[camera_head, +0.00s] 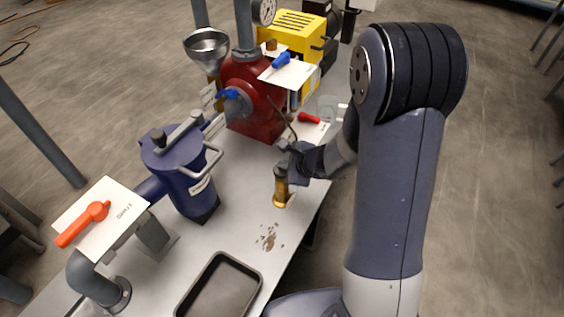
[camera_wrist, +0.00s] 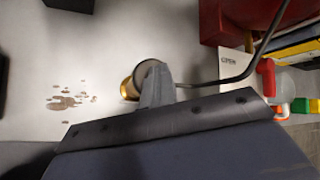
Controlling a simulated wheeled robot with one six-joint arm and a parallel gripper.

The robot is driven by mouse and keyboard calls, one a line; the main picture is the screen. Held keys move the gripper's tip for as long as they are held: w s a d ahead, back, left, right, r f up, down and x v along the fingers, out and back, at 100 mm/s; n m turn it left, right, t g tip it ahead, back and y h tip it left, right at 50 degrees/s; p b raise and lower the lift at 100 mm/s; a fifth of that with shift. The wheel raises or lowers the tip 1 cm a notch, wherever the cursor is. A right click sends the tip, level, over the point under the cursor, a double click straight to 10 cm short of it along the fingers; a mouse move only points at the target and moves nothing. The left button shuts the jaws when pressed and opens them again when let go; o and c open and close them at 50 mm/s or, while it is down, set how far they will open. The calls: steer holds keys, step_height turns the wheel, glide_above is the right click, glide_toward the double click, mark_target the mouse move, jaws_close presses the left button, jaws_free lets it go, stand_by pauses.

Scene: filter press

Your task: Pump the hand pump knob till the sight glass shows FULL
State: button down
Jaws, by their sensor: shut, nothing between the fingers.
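The hand pump (camera_head: 282,190) is a small upright brass cylinder on the grey bench, near its right edge. It also shows in the wrist view (camera_wrist: 128,89), partly behind my fingers. My gripper (camera_head: 285,165) is shut and empty, right at the top of the pump. In the wrist view its fingers (camera_wrist: 156,90) overlap the pump's round top. The knob is hidden or cannot be made out, and I cannot tell whether the fingers touch it. No sight glass reading FULL can be made out.
A thin dark pipe (camera_wrist: 245,72) runs from the pump towards the red housing (camera_head: 255,92). A blue vessel (camera_head: 183,172) with handles stands to the left. A black tray (camera_head: 222,257) lies in front, beside brown spots (camera_head: 269,238). A clear vessel (camera_head: 328,108) stands behind.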

stand_by(0.4)
steer(key=shift+r+p, duration=1.7)
steer(key=shift+r, duration=0.55)
step_height(320, 180, up, 5)
steer(key=p, duration=0.3)
steer(key=shift+p, duration=0.4)
steer(key=shift+d, duration=0.1)
stand_by(2.0)
